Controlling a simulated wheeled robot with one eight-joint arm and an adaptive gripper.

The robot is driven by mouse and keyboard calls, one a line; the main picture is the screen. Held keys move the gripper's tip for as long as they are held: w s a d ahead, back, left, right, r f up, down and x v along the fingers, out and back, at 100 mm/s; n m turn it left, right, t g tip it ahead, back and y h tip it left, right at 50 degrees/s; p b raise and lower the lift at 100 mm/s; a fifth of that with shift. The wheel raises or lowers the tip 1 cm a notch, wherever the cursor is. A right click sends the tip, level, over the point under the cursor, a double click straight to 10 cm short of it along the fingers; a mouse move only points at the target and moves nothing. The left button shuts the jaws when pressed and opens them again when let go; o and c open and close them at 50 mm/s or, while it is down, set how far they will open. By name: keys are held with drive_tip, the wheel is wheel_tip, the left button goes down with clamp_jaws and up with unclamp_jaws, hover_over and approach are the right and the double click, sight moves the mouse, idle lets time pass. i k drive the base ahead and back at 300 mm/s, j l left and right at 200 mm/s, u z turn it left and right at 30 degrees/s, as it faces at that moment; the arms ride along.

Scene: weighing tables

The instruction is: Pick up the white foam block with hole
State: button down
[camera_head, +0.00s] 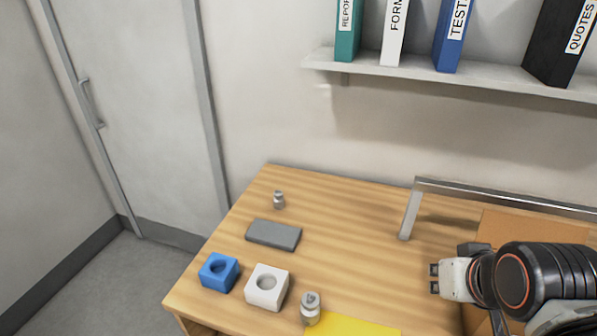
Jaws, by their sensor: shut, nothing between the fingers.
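The white foam block with a round hole in its top (266,288) sits near the left front of the wooden table. My gripper (434,278) is at the right of the picture, pointing left. Its fingers are shut and empty. It is well to the right of the white block and apart from it. The block is fully in view and nothing covers it.
A blue block with a hole (218,272) stands just left of the white one. A metal weight (310,308) and a yellow sheet (354,326) lie to its right. Behind are a grey slab (273,234) and a small weight (278,199). A metal rail (500,194) stands back right.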

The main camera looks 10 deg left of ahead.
sight(267, 287)
drive_tip(key=j+u, duration=0.1)
drive_tip(key=u, duration=0.65)
